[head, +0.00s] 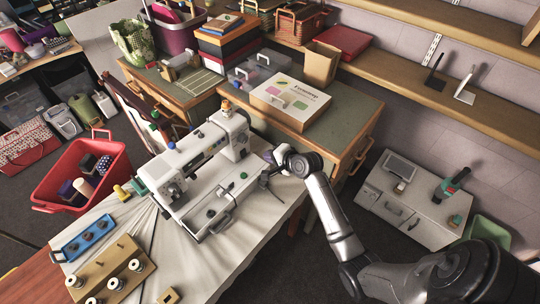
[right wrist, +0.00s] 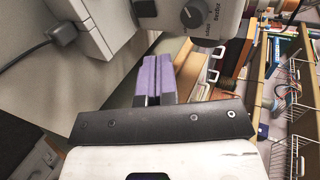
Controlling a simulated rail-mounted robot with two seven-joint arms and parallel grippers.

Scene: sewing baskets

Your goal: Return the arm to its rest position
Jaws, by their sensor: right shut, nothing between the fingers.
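My right arm (head: 325,205) reaches in from the lower right of the head view. Its gripper (head: 266,179) is beside the right end of the white sewing machine (head: 180,160). In the right wrist view the two purple-grey fingers (right wrist: 154,75) lie together, shut, with nothing between them. Part of a white machine body with a dial (right wrist: 195,16) shows just beyond the fingertips. I cannot tell whether the gripper touches the machine. My left gripper is not in view.
A cloth-covered table (head: 225,268) holds the machine, a blue tray (head: 86,240) and a wooden spool rack (head: 112,270). A red basket (head: 115,160) with spools stands at left. A cabinet with a white box (head: 290,100) is behind my gripper. A grey case (head: 415,208) lies at right.

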